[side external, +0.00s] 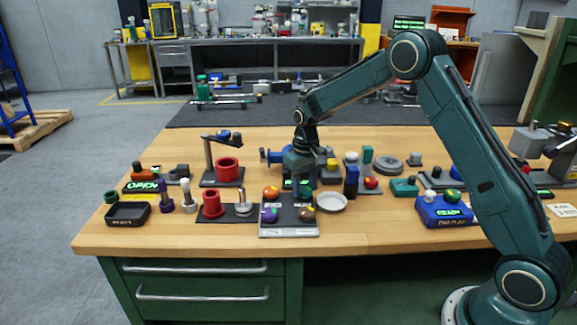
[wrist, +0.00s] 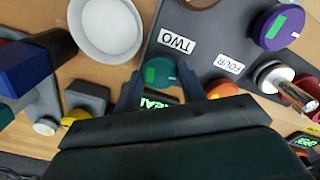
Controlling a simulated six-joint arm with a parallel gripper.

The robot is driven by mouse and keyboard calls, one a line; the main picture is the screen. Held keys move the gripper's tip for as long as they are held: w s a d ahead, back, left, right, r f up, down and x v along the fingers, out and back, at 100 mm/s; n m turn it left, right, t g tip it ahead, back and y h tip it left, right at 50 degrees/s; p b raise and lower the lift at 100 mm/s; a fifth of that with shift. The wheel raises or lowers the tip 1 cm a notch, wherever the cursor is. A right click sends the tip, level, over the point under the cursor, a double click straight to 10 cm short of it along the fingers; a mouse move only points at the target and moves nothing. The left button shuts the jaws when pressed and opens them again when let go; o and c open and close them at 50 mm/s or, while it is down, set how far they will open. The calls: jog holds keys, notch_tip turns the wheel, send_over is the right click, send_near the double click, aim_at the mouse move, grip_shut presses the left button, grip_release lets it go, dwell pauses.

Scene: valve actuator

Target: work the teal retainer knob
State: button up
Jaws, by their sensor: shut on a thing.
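The teal knob (wrist: 160,68) is round and sits on a dark plate (wrist: 200,22) beside the label "TWO" in the wrist view. My gripper (wrist: 159,74) is shut on it, with one finger on each side. The dark jaw body hides the lower part of the wrist view.
On the same plate are an orange knob (side external: 271,192), a purple knob (side external: 269,215) and a brown knob (side external: 307,214). A white round dish (side external: 331,202) stands close on the right, and a blue block (side external: 351,182) behind it. The front strip of the bench is clear.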

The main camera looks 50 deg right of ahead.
aim_at(304, 188)
jog(key=shift+w, duration=0.1)
dwell(0.4)
jog(key=o, duration=1)
jog(key=shift+r, duration=0.1)
jog(key=shift+r, duration=6.85)
